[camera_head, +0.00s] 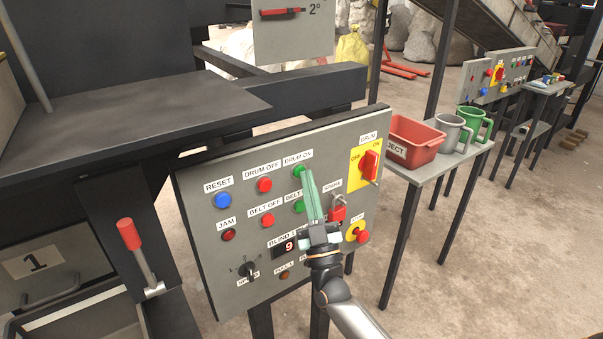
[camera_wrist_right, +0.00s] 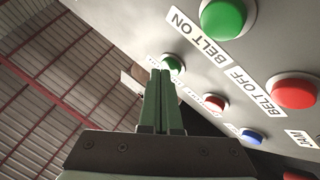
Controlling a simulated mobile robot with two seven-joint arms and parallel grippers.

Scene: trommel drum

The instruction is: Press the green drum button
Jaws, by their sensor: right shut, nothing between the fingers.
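The green DRUM ON button (camera_head: 298,171) is at the top of the grey control panel (camera_head: 216,278), under its white label. My right gripper (camera_head: 308,173) is shut and empty, its long green fingers pointing up along the panel with the tips beside this button. In the right wrist view the fingertips (camera_wrist_right: 161,73) lie just below the small, far green button (camera_wrist_right: 175,62), hiding part of its edge and label. I cannot tell whether they touch it. The green BELT ON button (camera_wrist_right: 222,18) is nearer that camera; in the head view the fingers partly cover it. My left gripper is not in view.
Red DRUM OFF (camera_head: 264,185) and BELT OFF (camera_head: 267,220) buttons and a blue RESET button (camera_head: 222,200) are to the left. A red drum switch (camera_head: 369,165) on a yellow plate and a red stop knob (camera_head: 362,237) are to the right. A red REJECT bin (camera_head: 415,140) stands beyond.

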